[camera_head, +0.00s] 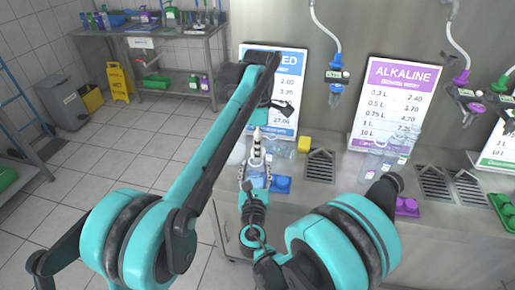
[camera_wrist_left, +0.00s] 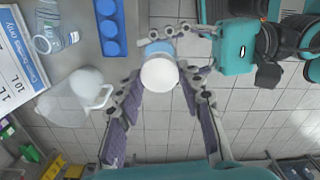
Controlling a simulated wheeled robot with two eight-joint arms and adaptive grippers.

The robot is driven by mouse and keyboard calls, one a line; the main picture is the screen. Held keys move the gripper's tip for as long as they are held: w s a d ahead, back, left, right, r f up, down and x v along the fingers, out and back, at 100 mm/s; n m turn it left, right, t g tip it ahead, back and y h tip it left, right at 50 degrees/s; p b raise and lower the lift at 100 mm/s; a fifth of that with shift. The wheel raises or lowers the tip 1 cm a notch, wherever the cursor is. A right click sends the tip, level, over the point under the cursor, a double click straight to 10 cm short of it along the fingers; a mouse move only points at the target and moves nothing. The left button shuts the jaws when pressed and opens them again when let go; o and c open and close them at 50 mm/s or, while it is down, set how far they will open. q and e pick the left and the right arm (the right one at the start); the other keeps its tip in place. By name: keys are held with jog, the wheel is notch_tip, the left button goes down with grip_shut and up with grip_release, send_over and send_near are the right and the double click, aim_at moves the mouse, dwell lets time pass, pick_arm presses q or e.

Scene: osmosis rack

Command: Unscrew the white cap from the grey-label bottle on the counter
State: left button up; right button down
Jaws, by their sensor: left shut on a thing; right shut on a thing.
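The bottle (camera_head: 257,182) is clear and bluish. It is held up in front of the counter's front edge, and its label cannot be made out. In the left wrist view the white cap (camera_wrist_left: 159,75) faces the camera, with a blue part of the bottle (camera_wrist_left: 158,48) showing behind it. My left gripper (camera_wrist_left: 161,80) is shut on the cap, one finger on each side. My right gripper (camera_wrist_left: 172,34) comes in from the right in that view and is shut on the bottle's body. In the head view my arms partly hide the bottle and both grippers (camera_head: 256,160).
A blue holder (camera_head: 281,184) and a white jug (camera_wrist_left: 75,95) are close by on the counter (camera_head: 330,197).

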pick_arm(q)
jog(key=shift+r, duration=0.1)
pick_arm(e)
jog(key=shift+d, duration=0.1)
pick_arm(q)
jog(key=shift+r, duration=1.9)
